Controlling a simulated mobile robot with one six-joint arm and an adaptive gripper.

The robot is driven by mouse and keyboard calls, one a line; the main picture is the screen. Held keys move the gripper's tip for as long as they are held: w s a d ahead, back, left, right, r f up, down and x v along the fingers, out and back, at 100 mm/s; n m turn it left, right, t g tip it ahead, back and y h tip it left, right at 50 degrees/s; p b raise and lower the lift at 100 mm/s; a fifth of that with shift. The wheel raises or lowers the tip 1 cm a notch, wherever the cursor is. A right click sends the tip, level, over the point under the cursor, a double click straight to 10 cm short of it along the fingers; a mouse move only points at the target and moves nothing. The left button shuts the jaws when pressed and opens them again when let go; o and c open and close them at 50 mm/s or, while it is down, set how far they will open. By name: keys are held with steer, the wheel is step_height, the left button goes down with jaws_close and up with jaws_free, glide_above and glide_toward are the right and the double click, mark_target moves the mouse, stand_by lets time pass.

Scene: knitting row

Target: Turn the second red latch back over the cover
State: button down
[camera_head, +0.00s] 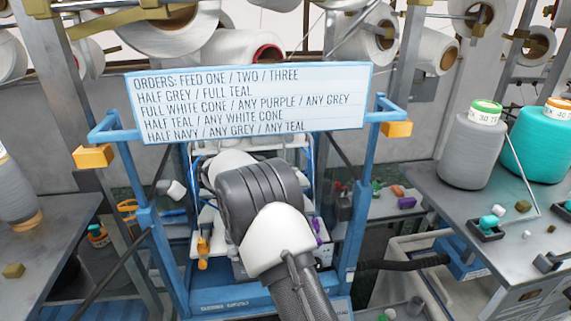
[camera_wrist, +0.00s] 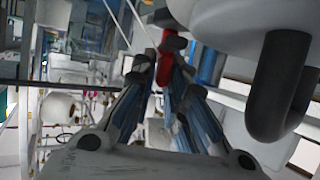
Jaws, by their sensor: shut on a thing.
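In the wrist view, a red latch (camera_wrist: 166,39) shows between the tips of my gripper (camera_wrist: 160,62). The two fingers close in on it from both sides, and my gripper is shut on it. Part of the latch is hidden by the dark fingertips. Another red patch (camera_wrist: 158,84) shows lower between the fingers; I cannot tell what it belongs to. The cover cannot be made out clearly, so I cannot tell how the latch lies against it. In the head view, my arm hides my gripper and the latch inside the blue frame (camera_head: 150,232).
A white orders sign (camera_head: 248,103) spans the blue frame above my arm. A grey cone (camera_head: 472,150) and a teal cone (camera_head: 545,142) stand on the right table (camera_head: 440,185). A grey cone (camera_head: 15,192) stands at the left. White yarn cones hang overhead.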

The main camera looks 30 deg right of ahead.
steer(key=m+g+p, duration=0.1)
steer(key=p, duration=0.2)
steer(key=shift+w+r+m+g+h, duration=0.15)
steer(key=shift+r+m+g+h, duration=0.15)
steer(key=shift+m+g, duration=0.1)
steer(key=shift+f+m+g+p, duration=0.15)
steer(key=shift+m+g+p, duration=0.35)
steer(key=shift+g+p, duration=0.25)
steer(key=shift+f, duration=0.1)
steer(key=c, duration=1.7)
jaws_free()
steer(key=v, duration=1.2)
